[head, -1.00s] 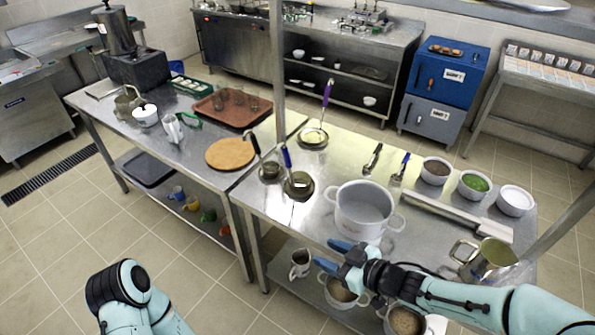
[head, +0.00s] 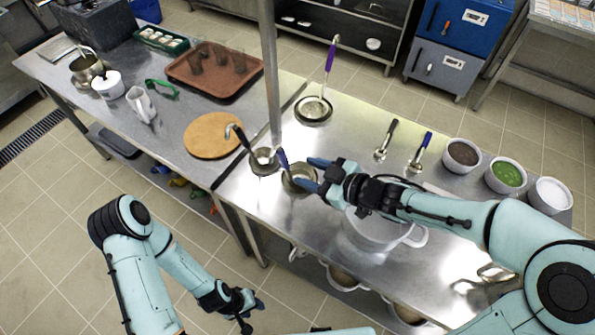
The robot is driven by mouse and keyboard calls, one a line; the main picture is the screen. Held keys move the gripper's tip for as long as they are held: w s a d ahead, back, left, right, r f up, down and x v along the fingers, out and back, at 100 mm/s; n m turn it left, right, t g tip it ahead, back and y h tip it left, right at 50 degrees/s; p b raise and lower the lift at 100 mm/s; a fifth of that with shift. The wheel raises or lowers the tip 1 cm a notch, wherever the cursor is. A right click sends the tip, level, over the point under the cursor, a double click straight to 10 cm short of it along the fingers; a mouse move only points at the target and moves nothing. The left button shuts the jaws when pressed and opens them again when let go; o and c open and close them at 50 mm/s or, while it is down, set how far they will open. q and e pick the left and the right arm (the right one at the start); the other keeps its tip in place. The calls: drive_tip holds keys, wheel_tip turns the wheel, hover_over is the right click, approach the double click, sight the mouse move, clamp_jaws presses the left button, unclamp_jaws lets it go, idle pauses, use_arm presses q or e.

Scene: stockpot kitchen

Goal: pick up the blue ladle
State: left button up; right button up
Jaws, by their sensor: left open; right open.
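The blue ladle (head: 283,160) stands in the head view near the left end of the right-hand steel table. Its blue handle points up and its round bowl (head: 300,176) is at the table, partly covered by my fingers. My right gripper (head: 311,173) is open, just right of the handle, with its blue fingertips over the bowl; I cannot tell whether they touch it. My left gripper (head: 246,303) is open and empty, low in front of the tables and away from the ladle.
A black-handled ladle (head: 263,161) stands close left of the blue one. A purple-handled ladle (head: 329,60) is behind. A metal post (head: 270,75) rises beside them. A white pot (head: 375,235) is under my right arm. Utensils and bowls are at right.

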sight(288, 166)
drive_tip(key=b+x, duration=0.1)
drive_tip(key=x, duration=0.3)
drive_tip(key=shift+s+a+f, duration=0.1)
drive_tip(key=shift+a+f, duration=0.05)
drive_tip(key=shift+f, duration=0.1)
drive_tip(key=shift+w+a, duration=0.35)
drive_tip(key=shift+w, duration=0.05)
use_arm(q)
drive_tip(key=shift+g, duration=0.3)
drive_tip(key=s+f+b, duration=0.1)
drive_tip(key=f, duration=0.1)
drive_tip(key=s+f+b, duration=0.1)
drive_tip(key=s+f, duration=0.1)
drive_tip(key=shift+s+f, duration=0.3)
drive_tip(key=shift+f, duration=0.1)
use_arm(e)
drive_tip(key=x, duration=0.5)
drive_tip(key=shift+w+r, duration=0.1)
drive_tip(key=shift+r, duration=0.3)
clamp_jaws()
